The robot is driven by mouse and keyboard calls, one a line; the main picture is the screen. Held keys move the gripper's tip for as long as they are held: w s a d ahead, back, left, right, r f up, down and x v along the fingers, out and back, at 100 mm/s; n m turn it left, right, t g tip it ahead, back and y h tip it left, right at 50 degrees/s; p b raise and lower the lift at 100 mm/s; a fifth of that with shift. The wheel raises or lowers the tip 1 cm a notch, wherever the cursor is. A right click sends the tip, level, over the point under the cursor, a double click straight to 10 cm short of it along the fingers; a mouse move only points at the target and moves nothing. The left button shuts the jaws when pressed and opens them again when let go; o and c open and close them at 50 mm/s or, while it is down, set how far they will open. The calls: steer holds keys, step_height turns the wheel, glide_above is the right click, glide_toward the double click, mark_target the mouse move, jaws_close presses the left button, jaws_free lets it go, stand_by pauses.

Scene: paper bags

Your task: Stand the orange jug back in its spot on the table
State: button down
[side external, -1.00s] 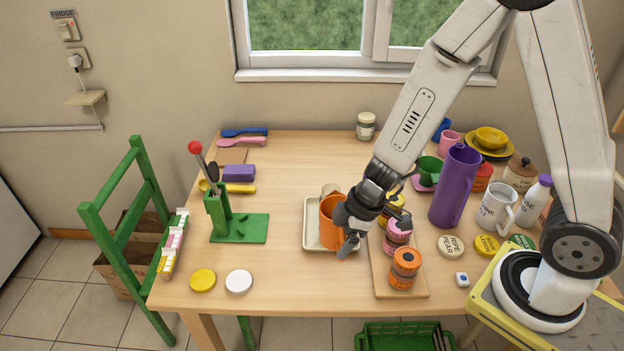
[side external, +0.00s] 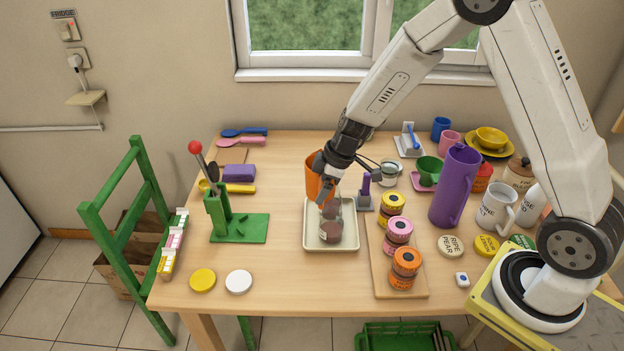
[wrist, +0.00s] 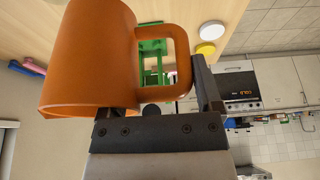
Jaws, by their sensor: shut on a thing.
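The orange jug (side external: 315,172) is in my gripper (side external: 323,186), above the back left of the beige tray (side external: 309,241) in the side view. It seems raised off the table, though its exact height is hard to judge. In the wrist view the orange jug (wrist: 90,60) fills the upper left, with its loop handle towards the right. One dark finger of my gripper shows beside the handle; the other is mostly hidden. A clear jar with brown contents (side external: 331,232) is in the tray. I cannot make out a marked spot for the jug.
Right of the tray are a small grey stand with a purple post (side external: 366,190), a wooden board (side external: 384,283) with several jars, and a tall purple jug (side external: 455,188). A green press (side external: 240,228) stands left. Table is bare between press and tray.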

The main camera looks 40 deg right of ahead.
steer(key=shift+w+d, duration=0.15)
steer(key=w+f, duration=0.9)
steer(key=w, duration=0.4)
steer(key=shift+w+f, duration=0.15)
steer(key=shift+w, duration=0.05)
stand_by(0.3)
steer(key=shift+w+f, duration=0.15)
steer(key=shift+f, duration=0.8)
steer(key=shift+w+f, duration=0.15)
steer(key=shift+f, duration=0.75)
steer(key=shift+f, duration=0.15)
